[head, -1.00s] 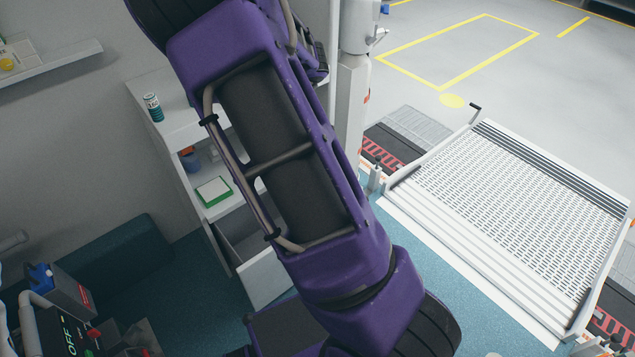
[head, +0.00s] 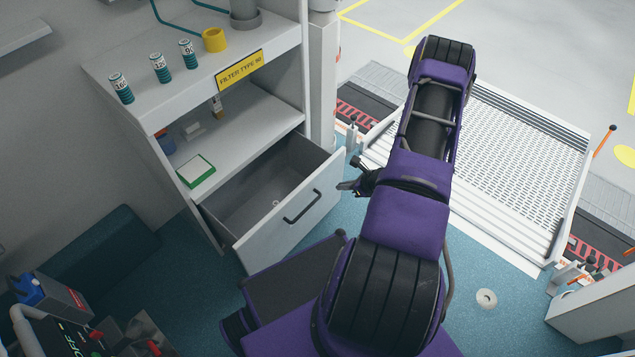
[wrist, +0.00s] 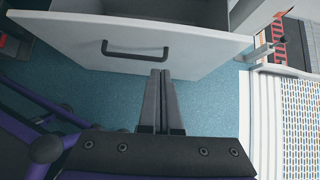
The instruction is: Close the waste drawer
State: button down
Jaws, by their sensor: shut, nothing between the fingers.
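The waste drawer (head: 312,215) stands pulled out at the bottom of the white cabinet. Its white front has a dark bar handle (head: 303,206), and its grey inside shows only a small pale round spot. My gripper (head: 343,186) is shut and empty, just outside the right part of the drawer front. In the wrist view the closed fingertips (wrist: 161,72) point at the drawer front (wrist: 200,48), right of and below the handle (wrist: 135,51). Whether the fingertips touch the front I cannot tell.
A green-and-white box (head: 196,171) lies on the shelf above the drawer. A ramp (head: 510,150) lies right. A pale ring (head: 486,298) lies on the blue floor. A control panel (head: 85,335) stands lower left.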

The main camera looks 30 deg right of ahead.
jog(key=b, duration=0.3)
send_near(311, 183)
jog(key=shift+t, duration=0.3)
jog(key=x, duration=0.5)
jog(key=shift+s+f, duration=0.25)
jog(key=shift+f, duration=0.25)
jog(key=shift+w, duration=0.3)
jog(key=shift+a+r+p, duration=0.1)
jog(key=shift+p, duration=0.2)
